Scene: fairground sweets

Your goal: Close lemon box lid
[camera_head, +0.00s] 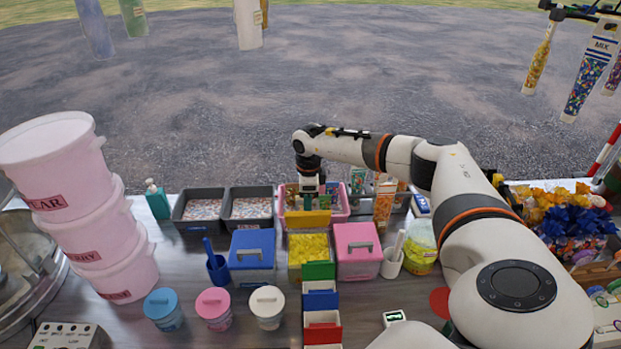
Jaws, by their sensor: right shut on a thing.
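The lemon box (309,264) stands in the middle of the counter between a blue-lidded and a pink-lidded box. It is open and full of yellow sweets. Its yellow lid (308,218) stands raised at the back edge of the box. My right gripper (309,197) points down just behind and above the lid and is shut, seemingly on the lid; the exact contact is too small to see. My left gripper is not in view.
The blue-lidded box (252,249) and pink-lidded box (357,250) stand close on either side. A pink tray (341,214) with small packs lies behind the lid. Grey trays (201,207) stand left of it, and coloured bins (321,318) in front.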

